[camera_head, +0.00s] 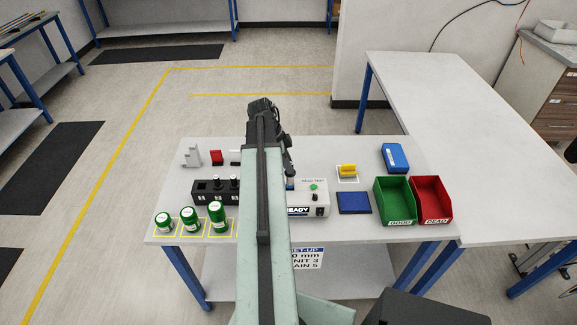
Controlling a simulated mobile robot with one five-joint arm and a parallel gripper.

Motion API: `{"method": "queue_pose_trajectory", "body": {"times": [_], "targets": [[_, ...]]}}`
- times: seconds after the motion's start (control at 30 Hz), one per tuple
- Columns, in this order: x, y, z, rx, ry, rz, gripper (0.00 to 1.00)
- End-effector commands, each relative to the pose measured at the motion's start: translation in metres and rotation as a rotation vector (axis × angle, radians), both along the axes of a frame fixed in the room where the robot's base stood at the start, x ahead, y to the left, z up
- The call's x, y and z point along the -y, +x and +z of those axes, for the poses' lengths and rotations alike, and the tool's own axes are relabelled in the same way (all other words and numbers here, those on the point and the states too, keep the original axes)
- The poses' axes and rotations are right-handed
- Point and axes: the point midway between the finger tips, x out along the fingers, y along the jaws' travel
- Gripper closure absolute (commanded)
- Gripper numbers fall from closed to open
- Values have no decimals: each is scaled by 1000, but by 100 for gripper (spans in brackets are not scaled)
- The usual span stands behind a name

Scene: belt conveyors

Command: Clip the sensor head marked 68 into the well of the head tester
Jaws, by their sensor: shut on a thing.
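The head tester (318,197) is a pale box on the bench, lettered HEAD TEST and READY, with a green button on top. My arm hides its left part, and I cannot make out the well. My gripper (289,171) points down at the tester's left end, partly hidden behind my arm. It is shut on a small sensor head (290,184), whose number I cannot read. I cannot tell whether the head touches the tester. A black rack (205,197) stands left of my arm, with dark-topped heads (217,182) upright in it and its leftmost slot empty.
Green cylinders (190,220) stand on marked squares at the front left. A green GOOD bin (396,205) and a red DEAD bin (431,200) sit at the right.

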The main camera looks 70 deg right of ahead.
Motion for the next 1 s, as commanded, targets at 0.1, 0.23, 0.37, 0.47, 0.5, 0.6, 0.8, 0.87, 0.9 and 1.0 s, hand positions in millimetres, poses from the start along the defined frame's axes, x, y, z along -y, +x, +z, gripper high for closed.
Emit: {"method": "queue_pose_trajectory", "body": {"times": [0.1,0.23,0.37,0.47,0.5,0.6,0.8,0.87,0.9,1.0], "targets": [[0,0,-5,0,0,0,100],[0,0,-10,0,0,0,100],[0,0,-14,0,0,-1,100],[0,0,-18,0,0,-1,100],[0,0,-19,0,0,-1,100],[0,-1,-23,0,0,-1,100],[0,-1,-27,0,0,-1,100],[0,-1,-27,0,0,-1,100],[0,-1,-26,0,0,-1,100],[0,-1,-26,0,0,-1,100]]}}
